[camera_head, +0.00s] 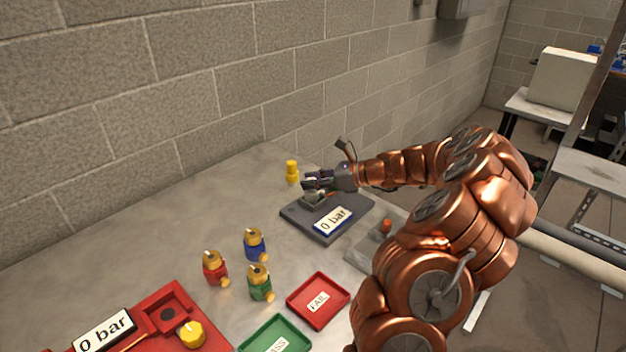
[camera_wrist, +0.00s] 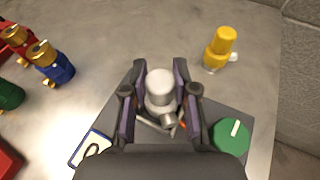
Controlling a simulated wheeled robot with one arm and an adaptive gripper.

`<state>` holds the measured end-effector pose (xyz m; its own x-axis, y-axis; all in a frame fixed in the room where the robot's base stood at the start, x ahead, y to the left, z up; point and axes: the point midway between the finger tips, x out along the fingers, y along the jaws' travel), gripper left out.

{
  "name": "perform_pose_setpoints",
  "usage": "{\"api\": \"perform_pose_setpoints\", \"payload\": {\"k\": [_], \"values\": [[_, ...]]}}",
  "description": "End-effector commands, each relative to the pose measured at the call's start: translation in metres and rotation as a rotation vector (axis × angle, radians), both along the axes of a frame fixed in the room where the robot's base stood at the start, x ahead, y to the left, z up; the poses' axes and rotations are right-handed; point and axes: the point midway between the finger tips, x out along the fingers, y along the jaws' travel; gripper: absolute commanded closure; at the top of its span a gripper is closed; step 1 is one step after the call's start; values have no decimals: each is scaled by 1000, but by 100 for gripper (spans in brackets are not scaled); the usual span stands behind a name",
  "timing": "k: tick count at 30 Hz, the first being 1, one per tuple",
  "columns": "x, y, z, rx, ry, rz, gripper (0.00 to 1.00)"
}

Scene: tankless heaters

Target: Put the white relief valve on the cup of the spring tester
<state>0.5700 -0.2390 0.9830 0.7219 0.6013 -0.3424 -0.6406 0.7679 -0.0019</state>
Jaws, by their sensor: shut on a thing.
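The white relief valve (camera_wrist: 161,88) has a pale cap and a grey metal body. It stands between the two fingers of my gripper (camera_wrist: 160,92), which is shut on it. In the head view my gripper (camera_head: 316,181) is at the back of a dark grey device (camera_head: 293,213) with a "0 bar" display (camera_head: 333,220). The valve is directly above this device in the wrist view, over light metal parts. My fingers hide its lower end, so I cannot tell whether it touches them. No cup shows clearly.
A yellow valve (camera_head: 292,172) stands just behind the dark device. Red (camera_head: 215,268), blue (camera_head: 255,245) and green (camera_head: 260,284) valves stand to the front left. A red FAIL tray (camera_head: 318,301), green tray (camera_head: 275,338) and red "0 bar" device (camera_head: 160,315) are nearer.

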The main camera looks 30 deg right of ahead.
Motion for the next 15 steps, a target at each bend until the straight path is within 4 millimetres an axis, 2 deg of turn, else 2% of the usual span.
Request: {"api": "perform_pose_setpoints", "payload": {"k": [1, 2, 3, 9, 15], "values": [[0, 0, -1, 1, -1, 0, 100], [0, 0, -1, 0, 0, 0, 70], [0, 0, -1, 0, 0, 0, 66], [0, 0, -1, 0, 0, 1, 47], [0, 0, -1, 0, 0, 1, 47]]}}
